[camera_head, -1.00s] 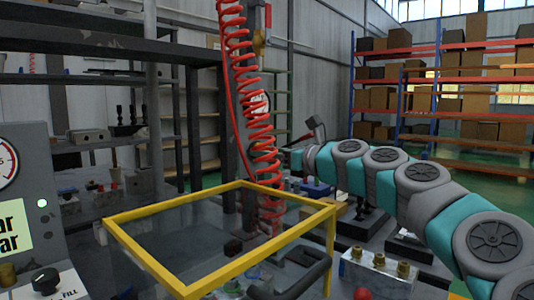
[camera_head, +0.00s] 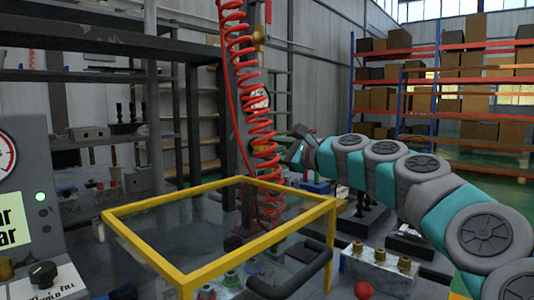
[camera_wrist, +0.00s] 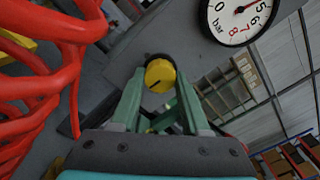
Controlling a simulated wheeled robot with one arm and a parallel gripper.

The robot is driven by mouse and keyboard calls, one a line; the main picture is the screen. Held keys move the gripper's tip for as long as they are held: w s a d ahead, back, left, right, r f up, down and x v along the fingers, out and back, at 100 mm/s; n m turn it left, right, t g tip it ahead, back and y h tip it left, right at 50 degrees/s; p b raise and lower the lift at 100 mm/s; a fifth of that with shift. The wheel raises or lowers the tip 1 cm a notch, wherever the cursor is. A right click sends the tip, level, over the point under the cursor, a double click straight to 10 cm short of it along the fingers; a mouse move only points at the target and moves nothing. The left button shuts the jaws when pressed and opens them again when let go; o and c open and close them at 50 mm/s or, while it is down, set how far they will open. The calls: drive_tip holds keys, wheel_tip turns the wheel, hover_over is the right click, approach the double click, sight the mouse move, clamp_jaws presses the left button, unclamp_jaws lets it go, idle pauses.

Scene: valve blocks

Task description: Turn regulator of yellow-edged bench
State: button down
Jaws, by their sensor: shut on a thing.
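The yellow regulator knob (camera_wrist: 160,74) with a dark mark on its face shows between my fingertips in the wrist view. My gripper (camera_wrist: 158,90) is shut on it, one green finger on each side. A round white pressure gauge (camera_wrist: 238,16) marked in bar is above and right of the knob. In the head view the gauge (camera_head: 260,99) sits on a dark post behind the red coiled hose (camera_head: 236,60). The yellow-edged clear guard (camera_head: 157,203) stands in front of the post. The coils and my wrist largely hide the knob and fingertips in the head view.
The red hose (camera_wrist: 40,75) hangs close on the left in the wrist view. A black handle (camera_head: 300,283), a block with brass fittings (camera_head: 379,262) and a red ball (camera_head: 363,290) are at the front right. A gauge panel (camera_head: 25,160) stands at left.

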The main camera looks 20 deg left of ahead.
drive_tip(key=n+b, duration=0.1)
drive_tip(key=n, duration=0.1)
drive_tip(key=n+b, duration=0.1)
drive_tip(key=shift+f+n, duration=0.3)
drive_tip(key=shift+n, duration=0.1)
drive_tip(key=n+b, duration=0.3)
drive_tip(key=n, duration=0.2)
drive_tip(key=shift+r+b, duration=0.2)
drive_tip(key=shift+b, duration=0.2)
drive_tip(key=shift+n, duration=0.4)
drive_tip(key=shift+c, duration=1.9)
unclamp_jaws()
drive_tip(key=shift+r, duration=0.1)
